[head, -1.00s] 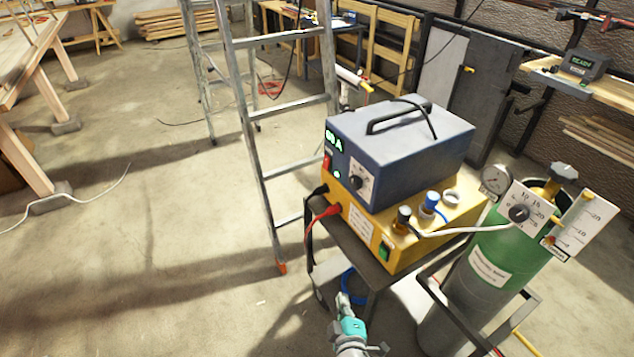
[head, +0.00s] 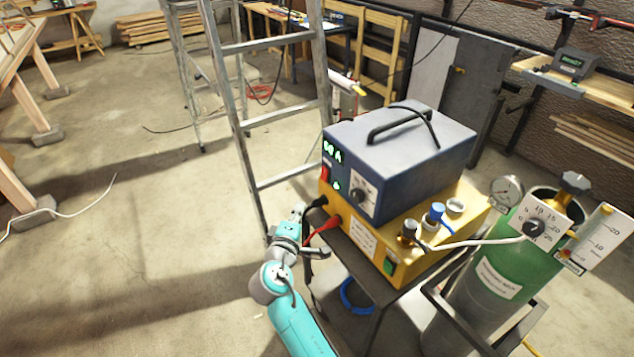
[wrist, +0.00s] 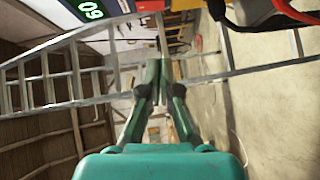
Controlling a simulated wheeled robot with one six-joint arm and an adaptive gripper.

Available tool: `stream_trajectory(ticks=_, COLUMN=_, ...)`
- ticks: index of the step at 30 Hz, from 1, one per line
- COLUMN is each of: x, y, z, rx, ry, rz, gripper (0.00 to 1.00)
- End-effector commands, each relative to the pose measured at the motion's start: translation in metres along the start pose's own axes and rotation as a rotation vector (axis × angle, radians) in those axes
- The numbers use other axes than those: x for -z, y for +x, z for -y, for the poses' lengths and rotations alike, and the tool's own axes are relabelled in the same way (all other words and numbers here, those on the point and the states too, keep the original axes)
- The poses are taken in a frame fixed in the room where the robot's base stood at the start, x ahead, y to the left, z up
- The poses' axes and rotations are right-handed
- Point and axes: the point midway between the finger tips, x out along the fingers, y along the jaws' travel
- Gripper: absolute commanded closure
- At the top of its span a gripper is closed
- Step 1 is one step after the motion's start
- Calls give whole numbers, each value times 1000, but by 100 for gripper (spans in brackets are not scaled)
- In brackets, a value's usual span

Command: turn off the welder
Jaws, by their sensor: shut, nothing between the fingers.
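The welder is a blue box (head: 425,150) with a black handle, standing on a yellow unit (head: 420,255). Its front carries a lit green display (head: 332,152) reading about 60 A, a red switch (head: 324,173) and a dial (head: 361,196). The yellow unit has a green switch (head: 389,266). My gripper (head: 300,209) is in front of the welder's left side, near the cable plugs and below the red switch; contact cannot be told. In the wrist view its fingers (wrist: 162,68) are together and empty, and the display (wrist: 92,11) shows at upper left.
Black and red cables (head: 322,227) plug into the yellow unit's front. A metal ladder (head: 232,110) stands behind my gripper. A green gas cylinder (head: 500,270) with gauges stands right of the cart. The floor (head: 130,240) to the left is mostly open.

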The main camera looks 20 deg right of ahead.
Motion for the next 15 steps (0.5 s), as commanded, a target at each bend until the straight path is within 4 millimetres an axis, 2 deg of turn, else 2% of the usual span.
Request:
stream_trajectory(ticks=11, x=0, y=1, z=-1, rx=-2, ry=-2, rz=2, gripper=100)
stream_trajectory(ticks=15, x=0, y=10, z=-2, rx=-2, ry=-1, rz=4, gripper=100)
